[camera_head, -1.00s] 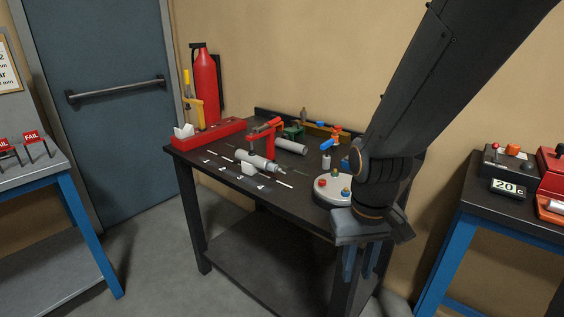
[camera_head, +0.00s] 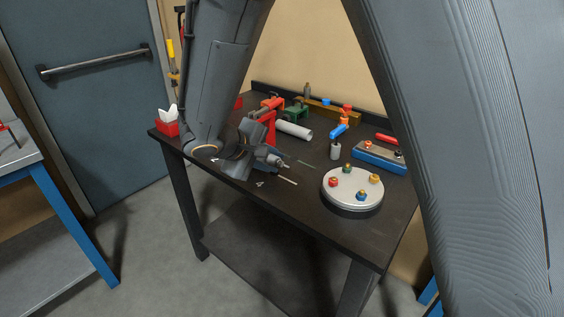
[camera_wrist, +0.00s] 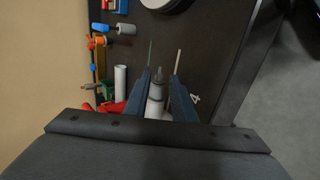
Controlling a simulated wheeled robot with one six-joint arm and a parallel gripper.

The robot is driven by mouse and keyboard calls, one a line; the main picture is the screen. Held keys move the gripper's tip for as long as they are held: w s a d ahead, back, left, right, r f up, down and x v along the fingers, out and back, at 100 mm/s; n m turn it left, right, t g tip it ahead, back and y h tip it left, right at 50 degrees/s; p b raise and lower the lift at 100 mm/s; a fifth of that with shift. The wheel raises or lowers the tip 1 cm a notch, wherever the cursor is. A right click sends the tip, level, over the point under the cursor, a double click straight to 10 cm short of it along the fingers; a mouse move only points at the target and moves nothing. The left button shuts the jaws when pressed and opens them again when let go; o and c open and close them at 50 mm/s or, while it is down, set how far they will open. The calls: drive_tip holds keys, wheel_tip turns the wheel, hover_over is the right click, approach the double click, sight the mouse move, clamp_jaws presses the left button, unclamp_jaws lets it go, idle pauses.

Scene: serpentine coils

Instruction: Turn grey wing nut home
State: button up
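A light grey cylinder (camera_wrist: 156,100) with a narrower pointed tip lies between the two fingers of my gripper (camera_wrist: 160,73) in the wrist view. The fingers are spread, one on each side of it. I cannot tell whether either touches it. In the head view my gripper (camera_head: 258,160) is low over the front of the dark bench (camera_head: 300,215) and hides most of the cylinder. Only its grey tip (camera_head: 280,163) shows to the right. I cannot make out a grey wing nut for certain; it may be hidden by my gripper.
A red clamp (camera_head: 268,118) stands just behind my gripper, and a pale tube (camera_head: 294,130) lies beside it. A round grey plate (camera_head: 352,192) with several coloured knobs is to the right. A blue block (camera_head: 379,158) is at the back right.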

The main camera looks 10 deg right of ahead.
sight(282, 165)
drive_tip(key=p+x, duration=0.1)
drive_tip(key=x, duration=0.4)
drive_tip(key=shift+w+d+f, duration=0.1)
drive_tip(key=shift+d+f, duration=0.1)
drive_tip(key=shift+f, duration=0.1)
drive_tip(key=shift+c, duration=0.3)
clamp_jaws()
